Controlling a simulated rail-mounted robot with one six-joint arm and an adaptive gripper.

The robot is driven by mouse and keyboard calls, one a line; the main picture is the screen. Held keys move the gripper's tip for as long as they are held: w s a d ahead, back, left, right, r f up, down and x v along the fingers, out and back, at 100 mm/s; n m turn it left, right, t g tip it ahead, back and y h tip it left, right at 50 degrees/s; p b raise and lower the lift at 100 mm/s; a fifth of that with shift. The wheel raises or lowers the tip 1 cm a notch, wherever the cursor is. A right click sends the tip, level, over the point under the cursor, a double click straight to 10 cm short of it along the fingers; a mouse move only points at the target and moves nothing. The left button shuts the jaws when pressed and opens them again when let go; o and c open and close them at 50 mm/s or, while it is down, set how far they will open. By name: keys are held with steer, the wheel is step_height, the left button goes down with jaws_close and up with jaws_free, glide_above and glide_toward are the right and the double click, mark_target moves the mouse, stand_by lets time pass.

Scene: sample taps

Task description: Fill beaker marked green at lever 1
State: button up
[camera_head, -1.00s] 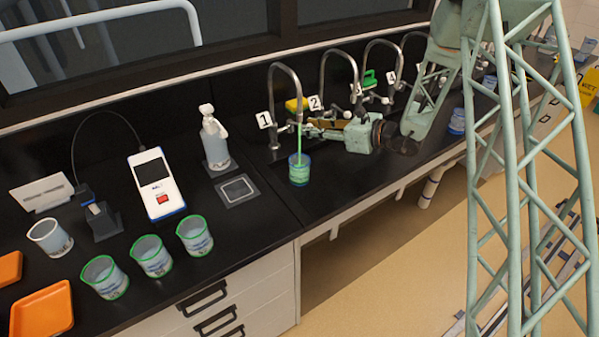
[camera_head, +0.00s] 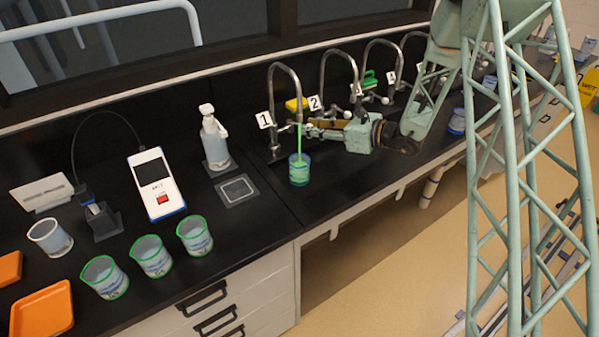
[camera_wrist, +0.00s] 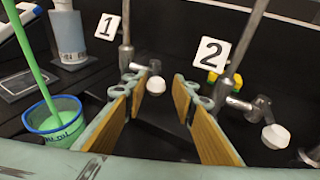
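A beaker (camera_head: 299,174) stands upright under the tap marked 1 (camera_head: 271,100). A green stream (camera_head: 300,138) runs from that tap into it. In the wrist view the beaker (camera_wrist: 58,124) has green liquid inside and a bluish rim; any green mark on it is hard to tell. The white-knobbed lever of tap 1 (camera_wrist: 155,85) shows between and just beyond my fingertips. My gripper (camera_wrist: 153,94) is open and empty, its two padded fingers apart on either side of the knob. It also shows beside tap 1 in the head view (camera_head: 308,131).
Three green-rimmed beakers (camera_head: 152,257) and a white-rimmed one (camera_head: 50,238) stand at the left. A meter (camera_head: 157,184), a bottle (camera_head: 214,140) and a square pad (camera_head: 237,190) lie between them and tap 1. Tap 2 (camera_wrist: 222,75) is close on my gripper's right.

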steer(key=shift+s+a+b, duration=0.35)
steer(key=shift+s+a, duration=0.05)
steer(key=shift+s, duration=0.25)
steer(key=shift+s+a+b, duration=0.3)
steer(key=shift+s+a, duration=0.1)
steer(key=shift+s, duration=0.25)
stand_by(0.4)
steer(key=shift+s+a+b, duration=0.45)
steer(key=shift+s+a, duration=0.05)
steer(key=shift+s, duration=0.15)
steer(key=shift+w+d, duration=0.15)
steer(key=shift+w, duration=0.1)
stand_by(0.3)
steer(key=v, duration=0.7)
stand_by(0.6)
steer(key=shift+w+d, duration=0.1)
steer(key=shift+d, duration=0.05)
stand_by(0.3)
